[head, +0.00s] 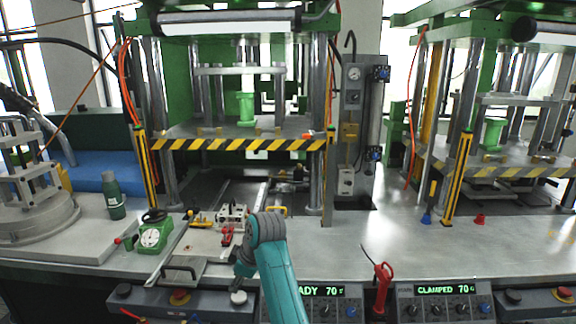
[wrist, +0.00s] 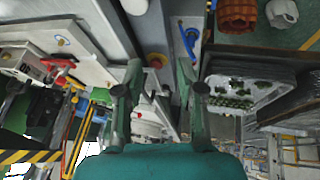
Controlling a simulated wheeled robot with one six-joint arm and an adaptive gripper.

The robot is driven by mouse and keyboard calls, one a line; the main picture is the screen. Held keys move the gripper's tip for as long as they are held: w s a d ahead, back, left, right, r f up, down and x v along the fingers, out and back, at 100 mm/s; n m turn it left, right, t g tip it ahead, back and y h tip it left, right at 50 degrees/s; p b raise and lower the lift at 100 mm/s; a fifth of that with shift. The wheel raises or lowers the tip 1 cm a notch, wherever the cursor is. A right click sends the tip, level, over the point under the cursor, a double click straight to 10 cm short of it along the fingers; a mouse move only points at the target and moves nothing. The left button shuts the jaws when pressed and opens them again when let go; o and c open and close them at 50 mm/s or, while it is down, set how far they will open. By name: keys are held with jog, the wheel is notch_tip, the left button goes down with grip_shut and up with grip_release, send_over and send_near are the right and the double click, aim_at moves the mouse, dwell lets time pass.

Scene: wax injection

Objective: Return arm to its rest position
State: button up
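My gripper (wrist: 163,95) shows in the wrist view with its two dark fingers spread wide apart and nothing held between them. In the head view my teal arm rises from the bottom edge in front of the bench and bends left at a grey joint. The end of the arm (head: 242,275) there is small and low, near the front edge of the bench, and its fingers are not clear.
A metal plate with a handle (head: 180,268) lies left of my arm. Striped press frames stand behind. The bench right of my arm is mostly clear.

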jog(key=s+d+f+m+t, duration=0.1)
jog(key=s+d+f+m, duration=0.2)
jog(key=f, duration=0.4)
jog(key=s+d+f+t, duration=0.1)
jog(key=s+d+f, duration=0.25)
jog(key=f, duration=0.45)
jog(key=s+d+f+m+t, duration=0.1)
jog(key=s+d+f+m, duration=0.1)
jog(key=d+f, duration=0.35)
jog(key=s+d+f+m+t+h, duration=0.1)
jog(key=s+d+f+m+t, duration=0.1)
jog(key=s+d+f, duration=0.45)
jog(key=s+d+f+m+t+h, duration=0.1)
jog(key=s+d+f+m, duration=0.2)
jog(key=s, duration=0.7)
jog(key=s+d+r+m+t+h, duration=0.15)
jog(key=s+d, duration=0.25)
jog(key=s, duration=0.6)
jog(key=s+d+r+m+t, duration=0.1)
jog(key=s+d+r+m, duration=0.15)
jog(key=s, duration=0.65)
jog(key=s+d+r+m+t+h, duration=0.1)
jog(key=s+d+r+m+t, duration=0.1)
jog(key=s+r, duration=1.3)
notch_tip(320, 180, up, 2)
jog(key=shift+s+d+m+t, duration=0.35)
jog(key=shift+d+t, duration=0.2)
jog(key=shift+d, duration=0.4)
